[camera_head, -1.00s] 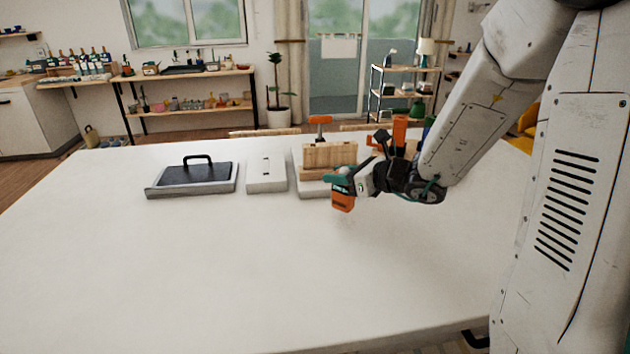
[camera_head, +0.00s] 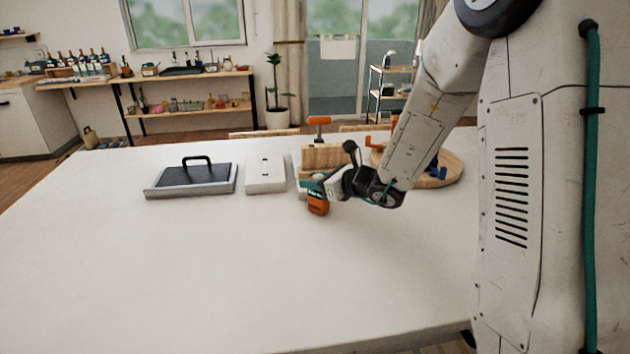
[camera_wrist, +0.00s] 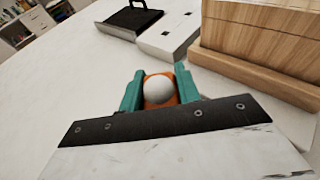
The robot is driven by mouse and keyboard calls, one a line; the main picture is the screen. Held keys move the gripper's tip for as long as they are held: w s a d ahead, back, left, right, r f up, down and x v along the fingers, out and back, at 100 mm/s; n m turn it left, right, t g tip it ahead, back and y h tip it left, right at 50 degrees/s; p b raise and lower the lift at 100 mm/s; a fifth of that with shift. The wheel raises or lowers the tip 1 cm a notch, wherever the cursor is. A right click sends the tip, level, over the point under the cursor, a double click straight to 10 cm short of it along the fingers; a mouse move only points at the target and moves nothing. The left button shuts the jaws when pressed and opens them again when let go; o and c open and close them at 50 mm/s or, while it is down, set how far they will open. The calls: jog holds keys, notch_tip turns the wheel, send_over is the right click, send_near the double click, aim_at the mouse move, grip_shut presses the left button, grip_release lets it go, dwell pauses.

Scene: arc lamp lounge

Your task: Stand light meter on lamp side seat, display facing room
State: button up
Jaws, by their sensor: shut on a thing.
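The light meter (camera_head: 318,206) is a small orange body with a white dome, which shows in the wrist view (camera_wrist: 158,90). My gripper (camera_head: 312,189) has teal fingers and is shut on the meter, one finger on each side of it. It holds the meter over the white table, in front of the wooden block. I cannot tell how high it is above the table. The meter's display is not visible. I cannot tell for sure which piece is the lamp side seat; a flat white block (camera_head: 266,174) with small dark slots stands left of my gripper.
A dark-topped tray with a handle (camera_head: 192,178) lies farther left. A wooden block with an orange-handled clamp (camera_head: 322,155) stands just behind my gripper. A round wooden board (camera_head: 450,172) with orange and blue items is at right. The table's front (camera_head: 250,270) is clear.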

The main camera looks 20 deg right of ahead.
jog(key=shift+f, duration=0.15)
jog(key=o, duration=0.9)
jog(key=shift+o, duration=0.7)
